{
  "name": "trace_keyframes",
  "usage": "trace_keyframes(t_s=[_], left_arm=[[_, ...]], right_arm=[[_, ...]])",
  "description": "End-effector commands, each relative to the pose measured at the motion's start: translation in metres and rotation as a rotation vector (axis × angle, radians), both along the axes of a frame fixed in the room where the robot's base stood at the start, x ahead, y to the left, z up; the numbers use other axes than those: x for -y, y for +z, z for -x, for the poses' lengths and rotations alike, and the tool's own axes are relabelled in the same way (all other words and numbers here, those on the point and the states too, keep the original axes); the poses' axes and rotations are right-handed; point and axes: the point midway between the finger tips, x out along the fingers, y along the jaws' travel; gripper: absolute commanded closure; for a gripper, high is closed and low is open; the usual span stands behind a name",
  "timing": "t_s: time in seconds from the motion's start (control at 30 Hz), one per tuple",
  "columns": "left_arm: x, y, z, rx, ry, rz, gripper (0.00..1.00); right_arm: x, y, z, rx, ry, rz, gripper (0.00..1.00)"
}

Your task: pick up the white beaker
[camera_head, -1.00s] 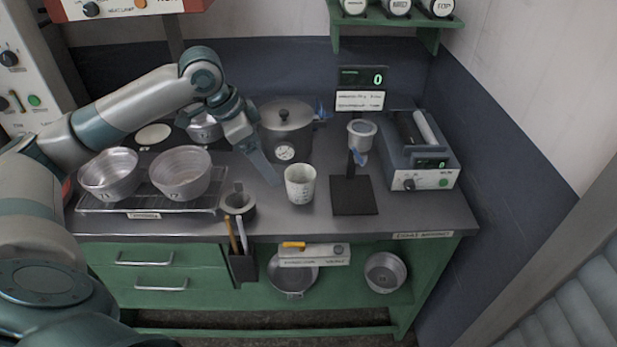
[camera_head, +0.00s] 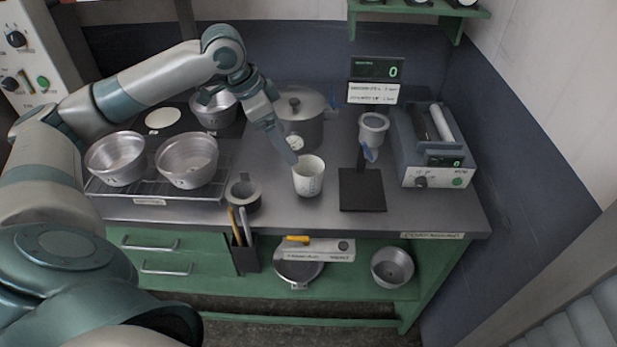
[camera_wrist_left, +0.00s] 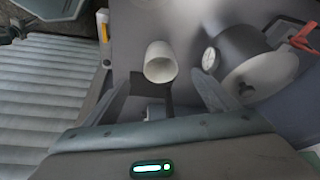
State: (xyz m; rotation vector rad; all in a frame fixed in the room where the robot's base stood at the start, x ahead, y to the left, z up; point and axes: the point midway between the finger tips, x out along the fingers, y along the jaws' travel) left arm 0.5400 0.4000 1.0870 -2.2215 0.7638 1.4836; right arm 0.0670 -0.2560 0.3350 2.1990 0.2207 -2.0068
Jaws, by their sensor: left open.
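The white beaker (camera_head: 309,178) stands upright on the grey counter, in front of the lidded pot and left of the black stand. It has dark marks on its side. In the left wrist view the beaker (camera_wrist_left: 160,63) lies ahead of the fingers, its open mouth facing the camera. My left gripper (camera_head: 291,158) is above and just behind the beaker's left rim. In the left wrist view the left gripper (camera_wrist_left: 172,98) is open, its fingers spread to either side, with nothing seen between the tips. My right gripper is not in view.
The lidded pot (camera_head: 298,118) with a dial stands close behind the beaker. Two metal pans (camera_head: 187,162) sit on a wire rack at left. A black-based stand (camera_head: 362,190) and a grey device (camera_head: 430,150) are at right. A small dark-rimmed cup (camera_head: 243,194) stands left of the beaker.

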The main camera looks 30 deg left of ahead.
Motion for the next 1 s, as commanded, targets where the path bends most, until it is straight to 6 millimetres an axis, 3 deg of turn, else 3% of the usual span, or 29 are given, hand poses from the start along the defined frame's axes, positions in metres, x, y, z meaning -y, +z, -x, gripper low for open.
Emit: trace_keyframes(t_s=[0.5,0.7,1.0], left_arm=[[0.022,-0.08,-0.026,-0.004,-0.001,0.002,0.2],[0.024,-0.092,-0.03,-0.002,0.001,0.0,0.2],[0.024,-0.093,-0.03,-0.001,0.0,-0.001,0.2]], right_arm=[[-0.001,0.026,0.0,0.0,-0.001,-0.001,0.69],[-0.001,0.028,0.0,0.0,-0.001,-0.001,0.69],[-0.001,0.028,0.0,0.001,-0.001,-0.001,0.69]])
